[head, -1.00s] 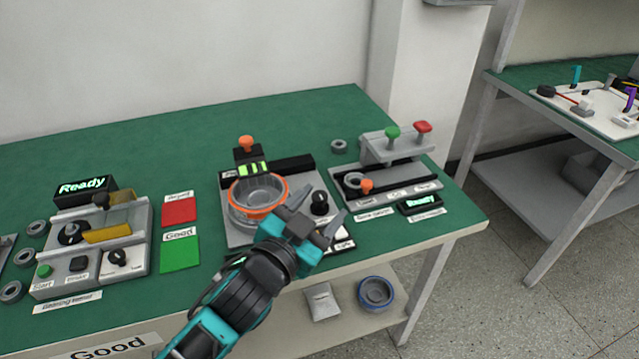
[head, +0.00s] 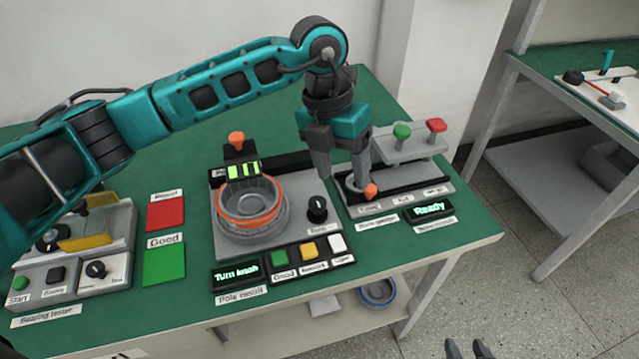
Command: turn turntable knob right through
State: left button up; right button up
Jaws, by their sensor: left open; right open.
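The turntable (head: 225,238) is a grey plate holding an orange-rimmed round hub part (head: 250,203). Its black knob (head: 317,209) stands on the plate's right side, uncovered. A small display (head: 236,274) in front reads "Turn knob". My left gripper (head: 345,182) points down, open and empty, behind and right of the knob in the picture; neither finger is around it. Its height above the plate is hard to judge. My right gripper (head: 467,346) shows only its fingertips at the bottom edge, open and apart, away from the table.
Green, yellow and white buttons (head: 309,250) line the turntable's front. A station with green and red knobs (head: 402,131) stands right, partly behind my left gripper; its display (head: 429,208) reads "Ready". Red (head: 165,213) and green (head: 164,265) pads lie left, beside the bearing tester (head: 95,272).

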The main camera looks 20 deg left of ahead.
aim_at(317, 202)
pick_arm(q)
jog(key=w+a+r+y, duration=0.1)
jog(key=w+a+y, duration=0.2)
jog(key=a, duration=0.2)
jog(key=shift+n+t, duration=0.3)
jog(key=shift+n, duration=0.1)
jog(key=f, duration=1.2)
jog(key=shift+s+d+f, duration=0.1)
jog(key=shift+s+f, duration=0.05)
jog(key=shift+s, duration=0.15)
jog(key=shift+c, duration=0.4)
jog(key=c, duration=1)
jog(key=shift+o, duration=0.2)
